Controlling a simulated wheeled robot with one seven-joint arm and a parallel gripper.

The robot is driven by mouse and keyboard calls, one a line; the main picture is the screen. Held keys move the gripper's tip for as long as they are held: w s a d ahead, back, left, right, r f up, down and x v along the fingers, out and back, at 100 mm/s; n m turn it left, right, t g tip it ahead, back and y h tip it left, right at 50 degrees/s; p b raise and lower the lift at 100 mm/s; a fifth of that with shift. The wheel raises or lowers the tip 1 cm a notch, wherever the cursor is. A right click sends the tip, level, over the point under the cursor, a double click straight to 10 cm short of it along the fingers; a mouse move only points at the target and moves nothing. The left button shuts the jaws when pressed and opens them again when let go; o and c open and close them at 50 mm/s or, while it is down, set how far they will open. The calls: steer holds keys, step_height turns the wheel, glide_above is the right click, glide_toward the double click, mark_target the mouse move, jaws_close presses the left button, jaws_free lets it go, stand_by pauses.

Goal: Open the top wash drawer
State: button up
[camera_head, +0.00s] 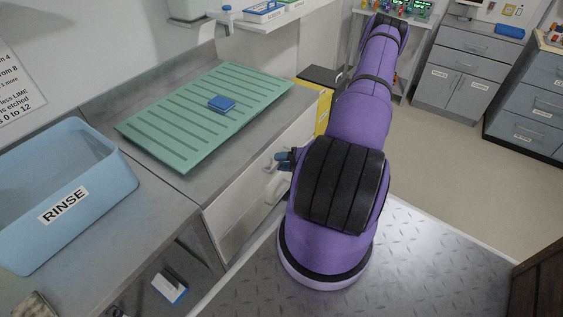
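A pale drawer front (238,213) sits under the counter that carries the green ribbed mat (245,82). It looks flush with the cabinet, and I read no "wash" label on it. A light handle (271,192) shows on the front, partly hidden by my arm.
A blue tub labelled RINSE (65,208) stands on the counter at left. A blue block (221,103) lies on the green mat.

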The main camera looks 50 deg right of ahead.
steer(key=shift+c, duration=0.2)
jaws_close()
steer(key=shift+s, duration=0.1)
